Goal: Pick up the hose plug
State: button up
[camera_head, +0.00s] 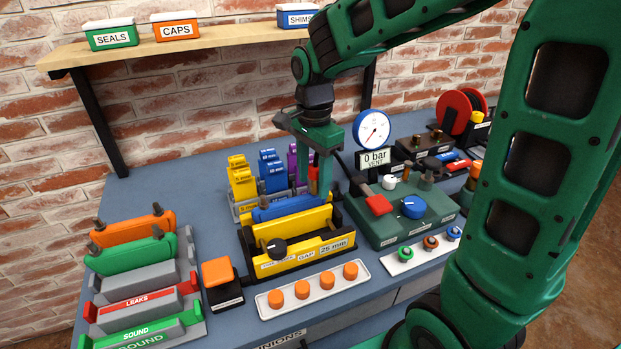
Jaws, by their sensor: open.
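My green gripper (314,187) points down over the middle of the bench, its two fingers apart, just behind the yellow clamp fixture (300,247) labelled "GAP 25 mm". A small red piece (313,177) shows between the fingers. It may be the hose plug, but it is too small and too covered to be sure. I cannot tell whether the fingers touch it. A dark hose (343,163) runs near the right finger toward the green pressure station (385,229). The gauge (373,129) stands above the station, and its display (374,158) reads "0 bar VENT".
Yellow, blue and purple blocks (271,171) stand close left of the gripper. A white tray of orange caps (313,289) lies in front. Green and orange pieces (134,252) sit in racks at left. A shelf (190,40) overhangs the back. The bench's back left is clear.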

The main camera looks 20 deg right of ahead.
aim_at(312, 170)
grip_shut()
jog(key=shift+r, duration=0.1)
jog(key=shift+r, duration=0.55)
jog(key=r, duration=0.3)
jog(key=shift+s+a+r, duration=0.25)
jog(key=shift+s+a, duration=0.05)
jog(key=shift+a, duration=0.1)
jog(key=s+a+r, duration=0.6)
jog(key=s+a, duration=0.1)
jog(key=shift+s+a+r, duration=0.15)
jog(key=shift+s+a, duration=0.1)
jog(key=shift+a, duration=0.05)
